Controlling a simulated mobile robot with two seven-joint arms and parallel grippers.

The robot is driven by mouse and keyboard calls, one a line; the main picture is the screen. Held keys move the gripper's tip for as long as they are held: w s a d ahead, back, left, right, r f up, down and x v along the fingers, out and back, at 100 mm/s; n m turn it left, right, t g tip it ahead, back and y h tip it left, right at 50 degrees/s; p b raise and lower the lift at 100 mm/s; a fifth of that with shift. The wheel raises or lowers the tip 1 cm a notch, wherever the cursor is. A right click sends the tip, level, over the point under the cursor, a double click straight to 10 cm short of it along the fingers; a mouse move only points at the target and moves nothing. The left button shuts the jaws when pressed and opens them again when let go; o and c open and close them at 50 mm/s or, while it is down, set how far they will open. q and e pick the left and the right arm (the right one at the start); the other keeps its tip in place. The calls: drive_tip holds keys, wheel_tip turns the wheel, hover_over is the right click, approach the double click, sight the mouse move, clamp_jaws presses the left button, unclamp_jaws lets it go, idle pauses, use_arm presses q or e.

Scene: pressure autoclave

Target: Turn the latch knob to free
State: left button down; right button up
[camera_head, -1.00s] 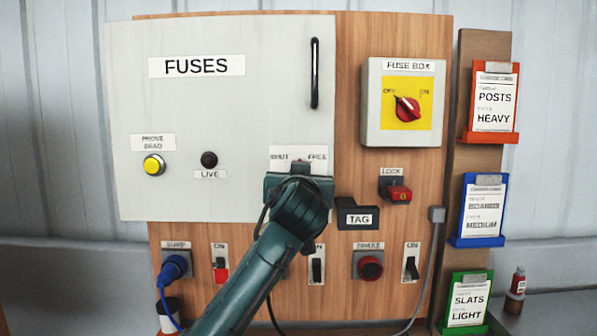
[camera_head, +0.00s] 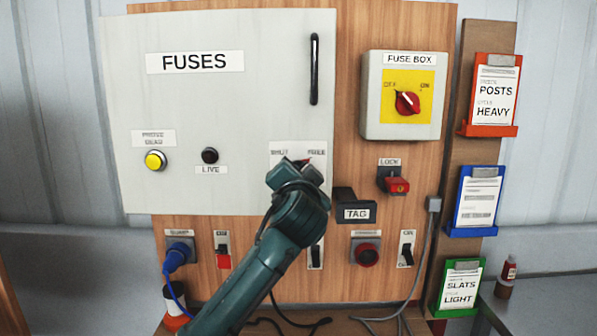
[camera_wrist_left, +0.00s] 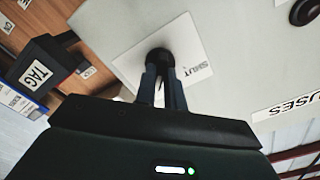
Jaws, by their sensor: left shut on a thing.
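The latch knob is the small dark round knob (camera_wrist_left: 159,55) on a white plate lettered SHUT and FREE (camera_head: 298,152), at the lower right of the grey fuses door (camera_head: 230,110). My left gripper (camera_wrist_left: 160,78) is shut on the knob, one finger at each side. In the head view my gripper and forearm cover most of the knob and the lower plate, and the gripper is tilted. The knob's exact pointing is hidden there. My right gripper is in neither view.
A black TAG holder (camera_head: 355,208) sits close right of the gripper. A red LOCK piece (camera_head: 397,185) and the fuse box switch (camera_head: 407,102) are farther right. A row of plugs and switches runs below, with a blue plug (camera_head: 178,254) and loose cables.

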use_arm(q)
drive_tip(key=shift+f, duration=0.1)
idle(0.4)
drive_tip(key=c, duration=1.5)
unclamp_jaws()
drive_tip(key=s+b, duration=0.3)
drive_tip(key=s, duration=1)
